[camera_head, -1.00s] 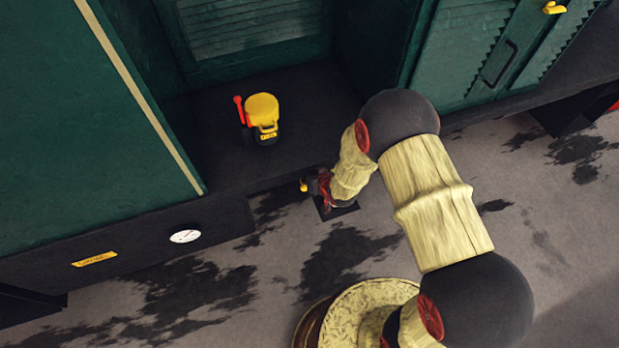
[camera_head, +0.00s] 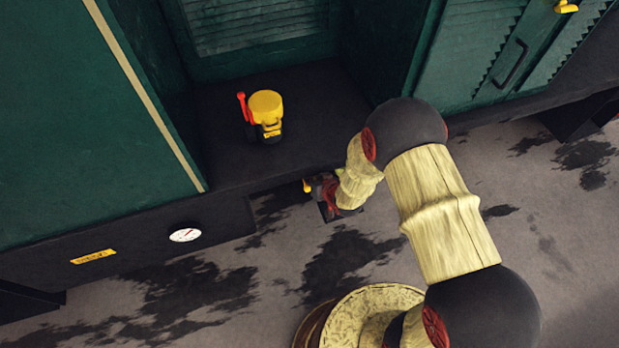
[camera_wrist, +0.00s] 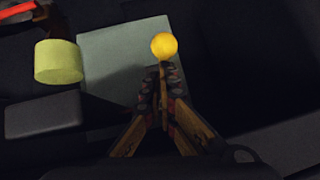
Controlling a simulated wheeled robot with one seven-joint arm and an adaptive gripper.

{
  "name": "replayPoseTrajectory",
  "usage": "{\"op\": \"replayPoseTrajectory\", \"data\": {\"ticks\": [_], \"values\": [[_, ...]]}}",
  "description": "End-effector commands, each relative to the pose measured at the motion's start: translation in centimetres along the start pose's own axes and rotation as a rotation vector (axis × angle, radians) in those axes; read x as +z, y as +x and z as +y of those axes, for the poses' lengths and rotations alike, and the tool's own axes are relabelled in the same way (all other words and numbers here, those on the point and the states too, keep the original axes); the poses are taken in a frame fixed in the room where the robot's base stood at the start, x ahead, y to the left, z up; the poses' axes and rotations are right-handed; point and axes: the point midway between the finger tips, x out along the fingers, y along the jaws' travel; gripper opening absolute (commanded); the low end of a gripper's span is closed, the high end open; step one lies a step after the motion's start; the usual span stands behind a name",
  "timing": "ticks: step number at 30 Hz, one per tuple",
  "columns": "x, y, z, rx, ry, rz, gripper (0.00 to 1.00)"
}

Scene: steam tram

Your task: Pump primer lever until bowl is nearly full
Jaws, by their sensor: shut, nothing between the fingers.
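A small yellow ball knob (camera_wrist: 163,46) on a thin stem shows just beyond my fingertips in the wrist view. I take it for the primer lever; it also shows below the dark ledge in the head view (camera_head: 306,186). My gripper (camera_wrist: 163,82) is shut and empty, with its tips close to the stem; I cannot tell whether they touch it. In the head view my gripper (camera_head: 326,190) is just right of the knob, partly hidden by my wrist. A yellow canister with a red handle (camera_head: 265,108) stands on the ledge. I cannot make out a bowl or its level.
The dark ledge (camera_head: 300,145) lies between green cabinet walls (camera_head: 80,120). A white gauge (camera_head: 185,235) and a yellow plate (camera_head: 93,256) are on the dark sill at lower left. A louvred green door (camera_head: 500,60) is at upper right. The stained grey floor (camera_head: 250,320) is open.

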Motion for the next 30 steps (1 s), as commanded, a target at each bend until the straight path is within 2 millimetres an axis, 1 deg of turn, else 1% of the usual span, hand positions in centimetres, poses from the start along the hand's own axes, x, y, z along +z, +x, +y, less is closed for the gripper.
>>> {"op": "replayPoseTrajectory", "data": {"ticks": [1,7,13,24,30], "values": [[0.4,0.2,0.1,-0.001,-0.001,0.006,0.0],[1.5,0.7,0.3,-0.009,-0.009,0.064,0.0],[2.7,1.5,0.6,-0.023,-0.023,0.163,0.0],[4.2,2.8,1.0,-0.023,-0.024,0.162,0.0],[4.6,3.2,1.1,-0.023,-0.023,0.161,0.0]]}}
